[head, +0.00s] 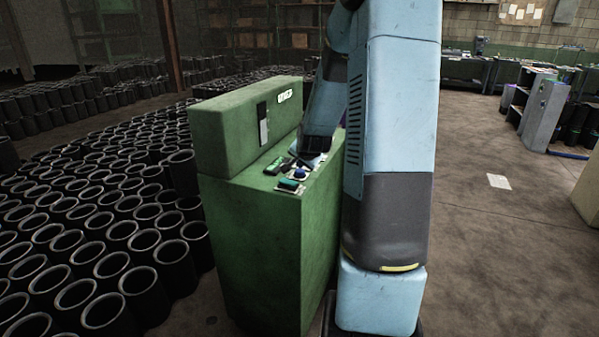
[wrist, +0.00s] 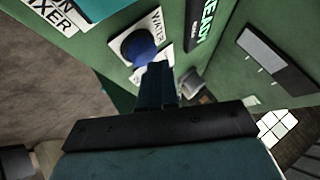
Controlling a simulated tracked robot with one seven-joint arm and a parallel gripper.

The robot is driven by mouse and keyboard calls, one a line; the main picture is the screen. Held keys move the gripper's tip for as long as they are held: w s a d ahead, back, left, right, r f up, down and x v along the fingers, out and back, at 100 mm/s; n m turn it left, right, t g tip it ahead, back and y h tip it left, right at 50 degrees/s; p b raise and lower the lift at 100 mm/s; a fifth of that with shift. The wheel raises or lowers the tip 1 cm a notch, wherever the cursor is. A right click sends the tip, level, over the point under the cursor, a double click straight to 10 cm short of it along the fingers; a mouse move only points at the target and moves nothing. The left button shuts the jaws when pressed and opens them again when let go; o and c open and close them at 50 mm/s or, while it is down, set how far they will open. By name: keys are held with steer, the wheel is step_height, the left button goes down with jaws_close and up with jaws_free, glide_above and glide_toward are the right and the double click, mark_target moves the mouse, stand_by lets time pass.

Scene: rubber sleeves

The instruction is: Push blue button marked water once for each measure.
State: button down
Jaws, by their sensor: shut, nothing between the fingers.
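The blue button (wrist: 138,47) stands on a white plate marked WATER in the wrist view. It also shows on the console top in the head view (head: 299,173). My gripper (wrist: 158,70) is shut and empty. Its fingertips are close to the blue button's near edge and overlap its plate in the wrist view. I cannot tell whether they touch the button. A dark display with green letters reading READY (wrist: 205,25) is beside the button. The green console (head: 255,235) bears them all.
A teal part (wrist: 108,9) is near a label (wrist: 58,14) ending in IXER. A grey panel (wrist: 273,60) is on the console at right in the wrist view. Many black sleeves (head: 105,230) stand left of the console. Open floor (head: 490,250) lies to the right.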

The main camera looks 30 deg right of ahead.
mark_target(301, 171)
steer(key=shift+f, duration=0.4)
stand_by(0.4)
stand_by(0.4)
steer(key=shift+r, duration=0.85)
steer(key=shift+r, duration=0.1)
steer(key=shift+r, duration=2.4)
